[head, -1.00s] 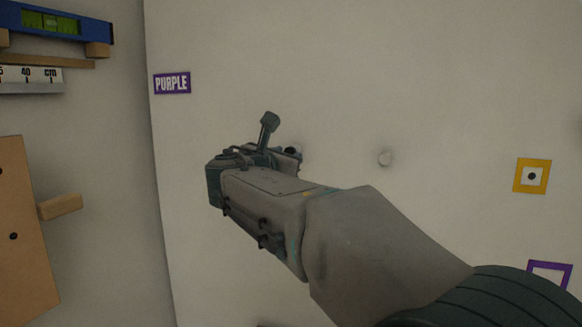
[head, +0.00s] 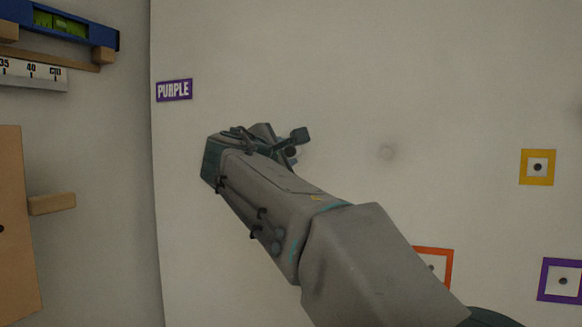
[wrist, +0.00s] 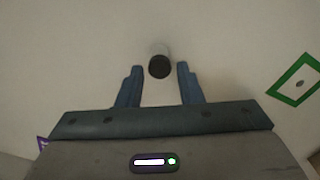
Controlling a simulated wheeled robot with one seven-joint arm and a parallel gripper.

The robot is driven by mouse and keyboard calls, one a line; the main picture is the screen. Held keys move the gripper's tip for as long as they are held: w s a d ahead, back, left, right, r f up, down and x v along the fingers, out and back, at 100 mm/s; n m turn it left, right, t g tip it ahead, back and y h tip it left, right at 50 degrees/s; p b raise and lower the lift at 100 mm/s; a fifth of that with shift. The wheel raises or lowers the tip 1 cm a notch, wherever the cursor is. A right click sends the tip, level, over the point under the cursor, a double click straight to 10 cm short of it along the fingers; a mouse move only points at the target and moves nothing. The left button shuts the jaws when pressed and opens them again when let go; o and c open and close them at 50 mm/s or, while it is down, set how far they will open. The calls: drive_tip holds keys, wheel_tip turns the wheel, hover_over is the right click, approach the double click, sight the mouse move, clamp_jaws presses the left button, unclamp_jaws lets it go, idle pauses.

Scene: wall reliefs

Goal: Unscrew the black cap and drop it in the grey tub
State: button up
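The black cap (wrist: 159,67) sits on the end of a pale round stub (wrist: 159,49) on the white wall panel. In the wrist view my gripper (wrist: 159,72) has its two blue-grey fingers apart, one on each side of the cap, with a visible gap on both sides. In the head view my gripper (head: 284,138) is at the panel, right of the purple label, and its body hides much of the area; a dark spot there may be the cap (head: 291,152). The grey tub is not in view.
The panel carries a PURPLE label (head: 174,90), a yellow square frame (head: 537,167), a purple frame (head: 561,281), an orange frame (head: 447,268) and a green frame (wrist: 297,80). A blue spirit level (head: 62,20) and wooden peg (head: 52,204) are at left.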

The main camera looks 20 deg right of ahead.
drive_tip(key=shift+f+m, duration=0.1)
drive_tip(key=shift+m, duration=0.4)
drive_tip(key=m+b, duration=0.2)
drive_tip(key=shift+f+b, duration=0.2)
drive_tip(key=shift+b, duration=0.1)
drive_tip(key=m, duration=0.1)
drive_tip(key=m+b, duration=0.1)
drive_tip(key=shift+r+m, duration=0.2)
drive_tip(key=shift+m, duration=0.1)
drive_tip(key=shift+r, duration=0.15)
drive_tip(key=c, duration=0.7)
drive_tip(key=shift+r+n+p, duration=0.35)
drive_tip(key=shift+n+p, duration=0.55)
drive_tip(key=shift+p, duration=0.2)
drive_tip(key=shift+f+n+p, duration=0.1)
drive_tip(key=shift+n+p, duration=0.7)
drive_tip(key=shift+n, duration=0.3)
drive_tip(key=shift+f+n, duration=0.2)
drive_tip(key=shift+n, duration=0.2)
